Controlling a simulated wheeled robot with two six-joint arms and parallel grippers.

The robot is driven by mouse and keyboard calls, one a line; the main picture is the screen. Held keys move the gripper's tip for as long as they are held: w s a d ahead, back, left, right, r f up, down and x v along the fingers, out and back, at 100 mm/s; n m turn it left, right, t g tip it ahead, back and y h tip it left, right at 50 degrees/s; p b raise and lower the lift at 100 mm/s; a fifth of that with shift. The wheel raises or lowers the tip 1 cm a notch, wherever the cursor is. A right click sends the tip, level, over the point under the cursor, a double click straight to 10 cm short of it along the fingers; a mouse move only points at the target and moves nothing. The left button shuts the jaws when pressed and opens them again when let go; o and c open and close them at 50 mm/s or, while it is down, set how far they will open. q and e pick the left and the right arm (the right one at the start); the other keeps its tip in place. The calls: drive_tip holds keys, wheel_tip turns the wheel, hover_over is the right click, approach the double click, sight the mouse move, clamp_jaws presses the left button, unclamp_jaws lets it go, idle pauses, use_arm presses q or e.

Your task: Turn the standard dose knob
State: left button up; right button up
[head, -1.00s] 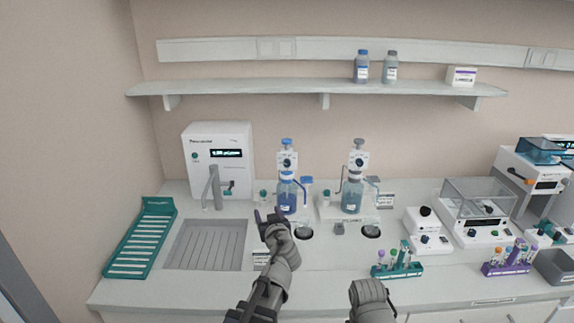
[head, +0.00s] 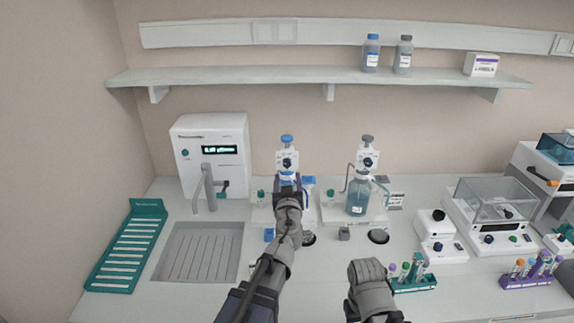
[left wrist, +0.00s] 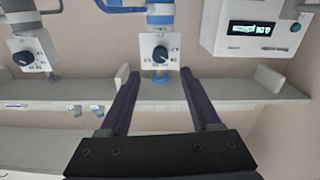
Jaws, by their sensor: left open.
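Two bottle-top dispensers stand on the bench, each with a dark dose knob on a white face. The left one has a blue cap and its knob (head: 287,161) shows just above my left gripper (head: 288,182). I cannot read which is the standard one. In the left wrist view, upside down, my open gripper (left wrist: 160,74) points at the blue dispenser's knob (left wrist: 160,54), which lies between the fingertips in the picture. The fingers appear apart from it. My gripper hides most of the blue bottle.
A white water unit (head: 212,155) with a tap stands to the left, behind a sink (head: 198,252) and a green rack (head: 128,245). A shelf (head: 240,77) runs above. Stirrers (head: 437,235), a balance (head: 495,215) and tube racks (head: 414,286) are to the right.

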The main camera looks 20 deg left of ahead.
sight(287, 164)
use_arm(q)
drive_tip(key=x, duration=0.8)
drive_tip(key=shift+f, duration=0.1)
drive_tip(key=shift+s, duration=0.1)
clamp_jaws()
idle(0.4)
